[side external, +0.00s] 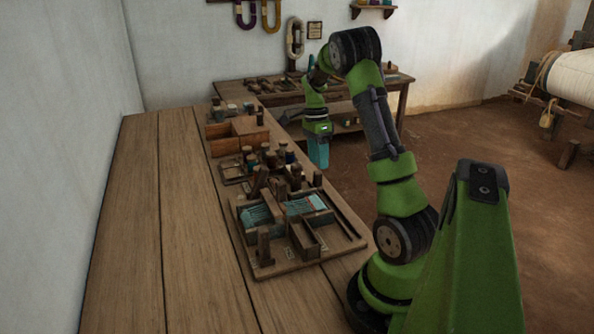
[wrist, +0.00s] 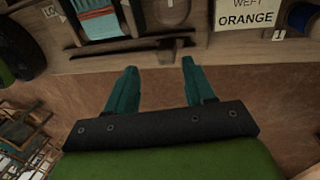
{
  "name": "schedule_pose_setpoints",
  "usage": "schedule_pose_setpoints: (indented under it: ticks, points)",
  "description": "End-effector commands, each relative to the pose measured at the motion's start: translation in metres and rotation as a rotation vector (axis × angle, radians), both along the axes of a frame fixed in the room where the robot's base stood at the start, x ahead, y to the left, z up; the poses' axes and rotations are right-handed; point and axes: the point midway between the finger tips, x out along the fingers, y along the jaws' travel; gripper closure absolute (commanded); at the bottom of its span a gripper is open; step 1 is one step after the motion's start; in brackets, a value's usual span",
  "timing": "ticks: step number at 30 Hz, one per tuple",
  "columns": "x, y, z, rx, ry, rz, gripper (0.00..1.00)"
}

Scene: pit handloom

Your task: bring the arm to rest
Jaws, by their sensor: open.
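My gripper (side external: 318,153) hangs from the folded green arm, with its teal fingers pointing down. It is just past the right edge of the wooden bench (side external: 132,235), in front of the back table. In the wrist view my gripper (wrist: 158,72) has its two teal fingers spread apart. Nothing is between them, and brown floor shows behind. The bench edge with its trays lies beyond the fingertips at the top of that view.
A wooden tray (side external: 287,268) with teal thread, a group of spools and a wooden box (side external: 222,146) line the bench's right side. A "WEFT ORANGE" card (wrist: 247,14) lies near the edge. A back table (side external: 400,80) stands behind; a white roll (side external: 575,78) is far right. Open floor lies right.

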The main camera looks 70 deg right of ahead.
Motion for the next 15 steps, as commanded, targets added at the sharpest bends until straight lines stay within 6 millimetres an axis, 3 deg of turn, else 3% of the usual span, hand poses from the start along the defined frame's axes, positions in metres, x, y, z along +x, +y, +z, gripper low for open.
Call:
schedule_pose_setpoints:
  ticks: [4,8,12,15]
  points:
    - [0.008,0.013,0.011,-0.005,-0.038,0.064,0.47]
    - [0.026,0.050,0.039,-0.020,-0.138,0.250,0.47]
    - [0.043,0.120,0.080,-0.060,-0.300,0.587,0.47]
    - [0.043,0.171,0.103,-0.102,-0.410,0.838,0.47]
